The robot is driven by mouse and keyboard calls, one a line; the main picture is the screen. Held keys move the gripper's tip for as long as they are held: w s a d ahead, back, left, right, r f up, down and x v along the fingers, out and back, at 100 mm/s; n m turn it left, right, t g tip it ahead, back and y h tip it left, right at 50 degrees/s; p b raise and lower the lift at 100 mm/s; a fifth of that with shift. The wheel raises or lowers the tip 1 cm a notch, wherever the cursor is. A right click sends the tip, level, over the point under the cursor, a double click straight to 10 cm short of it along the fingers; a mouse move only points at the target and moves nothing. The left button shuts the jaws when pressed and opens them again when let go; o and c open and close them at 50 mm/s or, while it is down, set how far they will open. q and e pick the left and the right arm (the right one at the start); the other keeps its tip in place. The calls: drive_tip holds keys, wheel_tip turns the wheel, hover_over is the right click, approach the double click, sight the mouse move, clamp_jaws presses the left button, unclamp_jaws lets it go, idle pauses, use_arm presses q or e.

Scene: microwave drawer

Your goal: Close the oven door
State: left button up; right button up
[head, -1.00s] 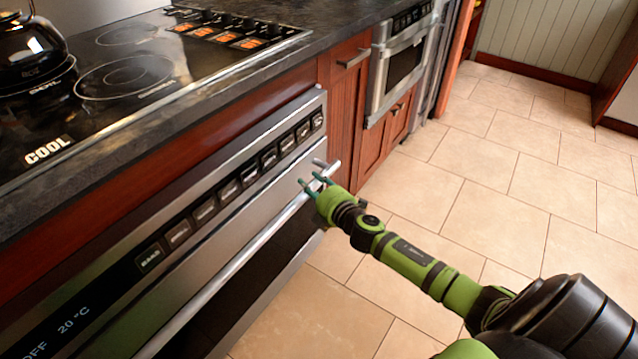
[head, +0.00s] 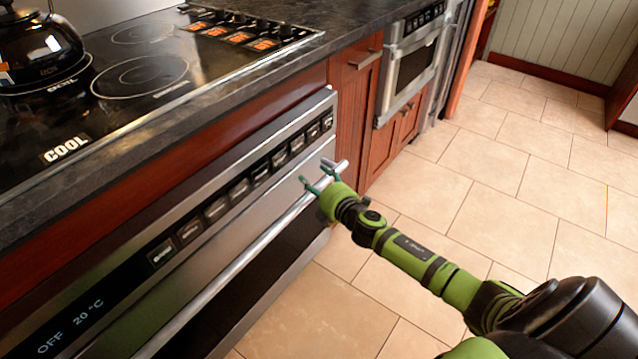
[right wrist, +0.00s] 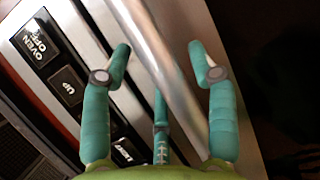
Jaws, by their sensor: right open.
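The oven door (head: 268,276) has a dark window in a steel frame. It stands upright, about in line with the button panel above it; I cannot tell whether a small gap is left. Its long steel handle (head: 236,266) runs along the front and crosses the right wrist view (right wrist: 158,48). My right gripper (head: 314,181) is open at the far right end of the handle. In the right wrist view its teal fingers (right wrist: 160,48) stand on either side of the handle bar, not closed on it. My left gripper is not in view.
The button panel (head: 215,208) lies just above the handle. A black cooktop (head: 120,110) with a kettle (head: 40,50) is on the counter (head: 345,20). A wooden cabinet (head: 352,120) and a microwave drawer (head: 408,70) are to the right. The tiled floor (head: 460,190) is clear.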

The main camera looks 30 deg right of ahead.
drive_tip(key=shift+s, duration=0.55)
drive_tip(key=s+r, duration=0.2)
drive_tip(key=s, duration=0.8)
drive_tip(key=shift+s+r, duration=0.2)
drive_tip(key=shift+s, duration=0.1)
drive_tip(key=shift+a+f, duration=0.1)
drive_tip(key=shift+f, duration=0.05)
